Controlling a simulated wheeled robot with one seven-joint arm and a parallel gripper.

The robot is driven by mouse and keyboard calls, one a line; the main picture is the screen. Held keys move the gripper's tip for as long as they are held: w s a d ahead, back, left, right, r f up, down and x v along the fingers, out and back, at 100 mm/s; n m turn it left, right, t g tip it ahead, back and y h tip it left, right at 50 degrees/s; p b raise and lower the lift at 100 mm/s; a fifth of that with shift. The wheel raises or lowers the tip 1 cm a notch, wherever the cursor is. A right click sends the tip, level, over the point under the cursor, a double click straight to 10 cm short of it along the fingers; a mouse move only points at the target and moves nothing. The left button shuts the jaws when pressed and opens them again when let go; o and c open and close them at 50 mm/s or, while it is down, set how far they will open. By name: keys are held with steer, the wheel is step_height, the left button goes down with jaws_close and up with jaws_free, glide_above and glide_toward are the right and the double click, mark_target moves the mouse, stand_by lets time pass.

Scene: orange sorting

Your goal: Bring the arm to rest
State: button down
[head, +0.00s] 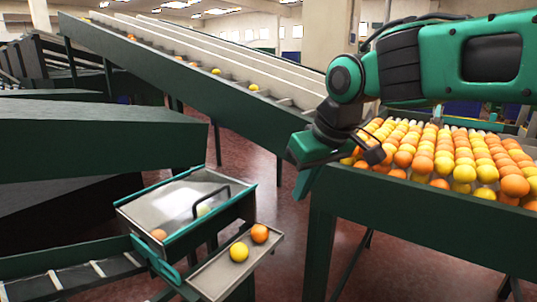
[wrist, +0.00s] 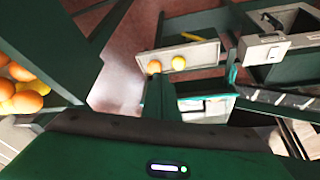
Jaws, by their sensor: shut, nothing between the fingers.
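My gripper (head: 310,150) hangs from the green and black arm beside the left end of the large fruit bin in the head view. Its green and black hand is above the floor gap between that bin and the small tray. I see no fruit held in it. The fingertips are hard to make out in the head view. In the wrist view the green hand body fills the bottom edge, with a small lit indicator on it. The arm reaches in from the right, bent at the wrist, above the bin.
The bin (head: 425,214) is full of oranges and yellow fruit. A small tray (head: 215,277) holds an orange (head: 260,233) and a yellow fruit (head: 239,252). A sloped conveyor (head: 190,82) runs behind. Red floor (head: 255,190) lies open between.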

steer(key=s+d+f+m+g+h, duration=0.1)
steer(key=s+d+f+m, duration=0.25)
steer(key=d, duration=0.65)
steer(key=s+d+f+m+h, duration=0.2)
steer(key=d+f+m, duration=0.15)
steer(key=d, duration=0.75)
steer(key=s+d+f+m+g, duration=0.1)
steer(key=s+d+f+m, duration=0.2)
steer(key=s+d, duration=0.3)
steer(key=s+d+f+m+g, duration=0.2)
steer(key=s+d+f, duration=0.4)
steer(key=s, duration=0.6)
steer(key=shift+d+m+y, duration=0.25)
steer(key=shift+m+y, duration=0.05)
steer(key=shift+m, duration=0.1)
